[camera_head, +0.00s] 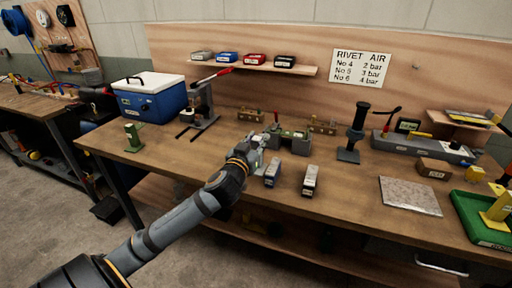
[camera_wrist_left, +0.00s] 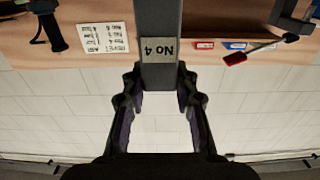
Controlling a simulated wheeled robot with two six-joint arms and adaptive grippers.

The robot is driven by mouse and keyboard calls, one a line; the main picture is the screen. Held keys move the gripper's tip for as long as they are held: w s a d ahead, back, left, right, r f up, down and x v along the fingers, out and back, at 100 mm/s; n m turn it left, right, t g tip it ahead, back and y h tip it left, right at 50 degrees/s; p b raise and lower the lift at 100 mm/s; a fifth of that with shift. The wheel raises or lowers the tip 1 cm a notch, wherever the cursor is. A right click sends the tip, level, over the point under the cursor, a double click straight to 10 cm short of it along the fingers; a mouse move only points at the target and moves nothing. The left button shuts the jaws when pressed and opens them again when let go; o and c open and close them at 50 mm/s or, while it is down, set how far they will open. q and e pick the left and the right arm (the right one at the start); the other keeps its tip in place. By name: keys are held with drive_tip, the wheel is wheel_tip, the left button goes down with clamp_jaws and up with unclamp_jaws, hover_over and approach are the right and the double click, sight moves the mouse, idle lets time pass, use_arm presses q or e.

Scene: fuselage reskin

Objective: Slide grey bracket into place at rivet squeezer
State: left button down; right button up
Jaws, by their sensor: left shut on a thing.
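My left gripper (camera_head: 262,144) is over the middle of the bench. In the left wrist view, which is upside down, my left gripper (camera_wrist_left: 160,82) is shut on a grey bar-like piece (camera_wrist_left: 160,22) labelled "No 4", which I take for the grey bracket. Its far end runs out of that view; in the head view it is hard to make out at the gripper. A grey-green fixture (camera_head: 293,142) stands just right of the gripper. A press-like tool (camera_head: 203,100) with a red-handled lever stands to the left; I cannot tell which tool is the rivet squeezer. My right gripper is not in view.
Two small labelled blocks (camera_head: 310,180) stand in front of the fixture. A dark post tool (camera_head: 354,133) is to the right. A blue cooler (camera_head: 150,101) and a green stand (camera_head: 133,138) are left. A flat plate (camera_head: 409,196) and green tray (camera_head: 478,220) are right.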

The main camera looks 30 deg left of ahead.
use_arm(q)
drive_tip(key=s+d+r+p, duration=0.6)
drive_tip(key=s+p, duration=0.2)
drive_tip(key=shift+s+d+p, duration=0.2)
drive_tip(key=shift+s+p, duration=0.05)
drive_tip(key=shift+p, duration=0.1)
